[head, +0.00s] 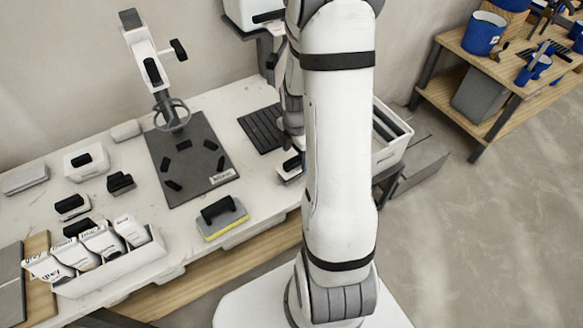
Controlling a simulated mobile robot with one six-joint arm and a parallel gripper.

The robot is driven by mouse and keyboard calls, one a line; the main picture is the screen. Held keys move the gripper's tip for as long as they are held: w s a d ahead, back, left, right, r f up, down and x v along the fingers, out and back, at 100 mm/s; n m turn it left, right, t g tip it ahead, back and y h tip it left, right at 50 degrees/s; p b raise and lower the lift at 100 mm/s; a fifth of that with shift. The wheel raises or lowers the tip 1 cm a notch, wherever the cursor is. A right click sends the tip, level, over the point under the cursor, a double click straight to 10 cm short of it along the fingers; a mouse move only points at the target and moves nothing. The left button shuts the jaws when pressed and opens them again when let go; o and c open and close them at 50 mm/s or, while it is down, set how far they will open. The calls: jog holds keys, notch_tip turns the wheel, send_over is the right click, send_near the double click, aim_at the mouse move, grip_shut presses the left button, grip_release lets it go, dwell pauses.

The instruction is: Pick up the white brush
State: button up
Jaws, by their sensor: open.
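A small white block with a black top (290,170), which may be the white brush, lies at the right part of the white worktable (250,90). My upper arm hides part of it. My gripper (297,147) points down just above or at this block, mostly hidden behind my arm. It is open; whether its fingers stand around the block or touch it cannot be told. Other white pieces with black grips, a larger one (85,162) and a smaller one (72,207), lie at the left.
A grey board (190,190) with black pads lies mid-table, a ribbed black mat (262,130) behind my gripper. A yellow-edged float (222,218) lies at the front edge. A rack of white bags (110,270) stands front left, a white bin (392,150) right.

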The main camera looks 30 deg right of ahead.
aim_at(294, 160)
jog(key=shift+a+f+p, duration=0.2)
jog(key=shift+f+p, duration=0.2)
jog(key=shift+f, duration=2.25)
jog(key=c, duration=1.2)
